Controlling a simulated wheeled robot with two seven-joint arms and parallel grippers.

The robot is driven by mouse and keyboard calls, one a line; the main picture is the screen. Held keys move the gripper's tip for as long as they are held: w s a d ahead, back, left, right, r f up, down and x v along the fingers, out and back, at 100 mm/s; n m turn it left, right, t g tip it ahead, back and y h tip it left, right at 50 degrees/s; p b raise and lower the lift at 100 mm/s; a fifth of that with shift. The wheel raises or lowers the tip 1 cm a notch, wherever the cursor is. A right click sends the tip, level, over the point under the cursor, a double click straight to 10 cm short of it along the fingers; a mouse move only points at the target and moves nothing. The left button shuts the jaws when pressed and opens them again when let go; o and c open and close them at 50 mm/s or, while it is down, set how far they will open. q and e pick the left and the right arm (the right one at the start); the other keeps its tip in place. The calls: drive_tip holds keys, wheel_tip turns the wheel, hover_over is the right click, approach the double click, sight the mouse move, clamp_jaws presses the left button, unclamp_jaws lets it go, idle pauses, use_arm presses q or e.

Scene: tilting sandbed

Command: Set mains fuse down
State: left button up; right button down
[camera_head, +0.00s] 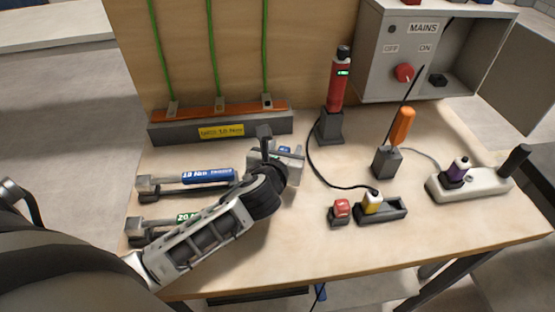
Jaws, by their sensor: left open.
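The grey MAINS box (376,60) stands at the back right with its door open. A red rotary switch (404,73) is on its front between the OFF and ON labels. A small black block (437,80) sits inside the box; I cannot tell whether it is the mains fuse or its holder. My left gripper (281,148) is open over the middle of the bench, in front of the orange-topped bar. A small blue patch shows at its fingers; what it belongs to is mostly hidden. My right gripper is out of view.
Two torque wrenches, blue-labelled (207,177) and green-labelled (187,218), lie left, partly under my arm. The front right bench is clear.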

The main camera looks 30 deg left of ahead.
use_arm(q)
drive_tip(key=v, duration=1)
drive_tip(key=shift+s+r, duration=0.2)
drive_tip(key=shift+s, duration=0.1)
